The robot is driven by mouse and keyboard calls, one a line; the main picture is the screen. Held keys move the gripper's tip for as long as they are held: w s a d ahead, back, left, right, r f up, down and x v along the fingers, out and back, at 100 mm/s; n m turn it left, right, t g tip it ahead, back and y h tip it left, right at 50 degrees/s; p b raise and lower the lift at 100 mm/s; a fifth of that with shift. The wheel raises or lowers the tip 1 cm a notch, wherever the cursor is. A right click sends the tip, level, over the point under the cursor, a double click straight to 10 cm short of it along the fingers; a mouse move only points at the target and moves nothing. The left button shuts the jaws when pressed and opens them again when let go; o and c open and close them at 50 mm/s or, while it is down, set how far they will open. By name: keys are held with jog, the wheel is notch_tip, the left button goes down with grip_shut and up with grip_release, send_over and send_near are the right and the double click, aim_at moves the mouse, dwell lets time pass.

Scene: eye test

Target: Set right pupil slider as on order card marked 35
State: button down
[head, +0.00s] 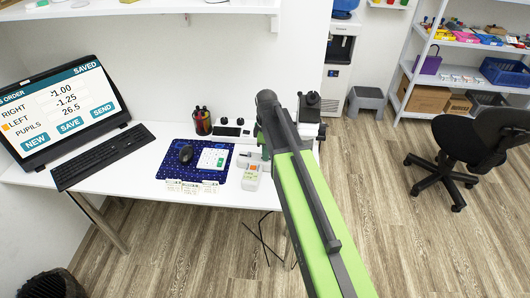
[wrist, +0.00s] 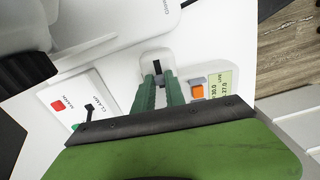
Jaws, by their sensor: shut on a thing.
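In the wrist view my gripper (wrist: 160,82) has its two green fingers closed at a white panel with a short dark slot (wrist: 157,58). They are shut on a small grey slider knob (wrist: 160,78), mostly hidden between them. I cannot tell from markings whether it is the right pupil slider. Right of the fingers a small display (wrist: 218,92) seems to read R 30.0 and L 27.0, with LIVE above. In the head view several small white cards (head: 190,187) lie at the table's front edge; their numbers are too small to read.
An orange button (wrist: 197,91) sits close right of the fingers. A clamp panel with a red button (wrist: 58,104) and a black lever (wrist: 89,109) lies left. The monitor (head: 65,107) shows right -1.00, left -1.25, pupils 26.5.

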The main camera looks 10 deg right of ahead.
jog(key=shift+s+d, duration=0.15)
jog(key=c, duration=1.4)
grip_release()
jog(key=shift+o, duration=0.2)
jog(key=shift+r, duration=0.1)
notch_tip(320, 180, up, 17)
jog(key=p, duration=1.7)
jog(key=shift+r, duration=0.15)
